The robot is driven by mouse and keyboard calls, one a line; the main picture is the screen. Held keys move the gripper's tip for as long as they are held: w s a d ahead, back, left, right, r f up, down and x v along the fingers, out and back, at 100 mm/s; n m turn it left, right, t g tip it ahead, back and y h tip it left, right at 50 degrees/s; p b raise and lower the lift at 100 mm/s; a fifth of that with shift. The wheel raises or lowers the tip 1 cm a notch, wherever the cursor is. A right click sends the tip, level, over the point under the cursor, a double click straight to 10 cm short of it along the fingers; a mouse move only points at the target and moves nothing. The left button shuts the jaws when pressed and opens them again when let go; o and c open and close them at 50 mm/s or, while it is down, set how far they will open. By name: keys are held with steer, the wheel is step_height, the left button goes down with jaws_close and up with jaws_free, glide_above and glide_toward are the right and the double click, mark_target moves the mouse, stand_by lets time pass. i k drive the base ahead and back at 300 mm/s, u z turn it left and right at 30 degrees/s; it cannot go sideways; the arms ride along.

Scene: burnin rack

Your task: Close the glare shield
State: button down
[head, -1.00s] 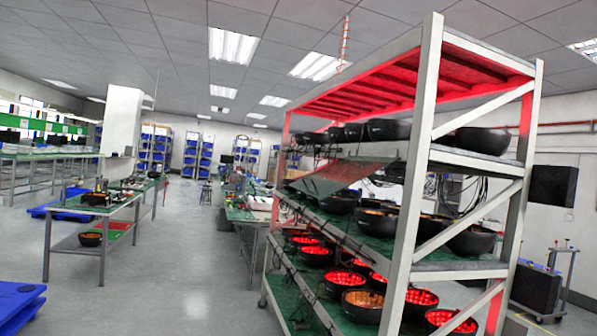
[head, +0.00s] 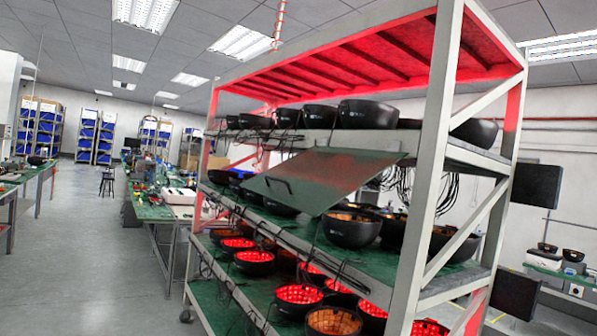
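The glare shield (head: 322,179) is a flat, semi-transparent greenish panel on the front of the burn-in rack (head: 432,190). It is tilted outward at the middle shelf, with its upper edge near the shelf above and its lower edge sticking out into the aisle. A dark handle (head: 281,186) shows on its left part. Black bowl-shaped units stand on the shelf behind and below it. My gripper is not in the picture, so its state and distance from the shield do not show.
Lower shelves hold several black bowls with glowing red insides (head: 298,294). Cables hang along the shelf fronts. A green-topped workbench (head: 150,211) stands left of the rack, with a stool (head: 107,183) beyond. The grey floor (head: 85,270) at the left front is clear.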

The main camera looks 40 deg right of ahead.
mark_target(320, 178)
steer(key=z, duration=0.5)
steer(key=i, duration=1.05)
steer(key=z, duration=1.1)
steer(key=i, duration=0.5)
steer(key=z, duration=0.3)
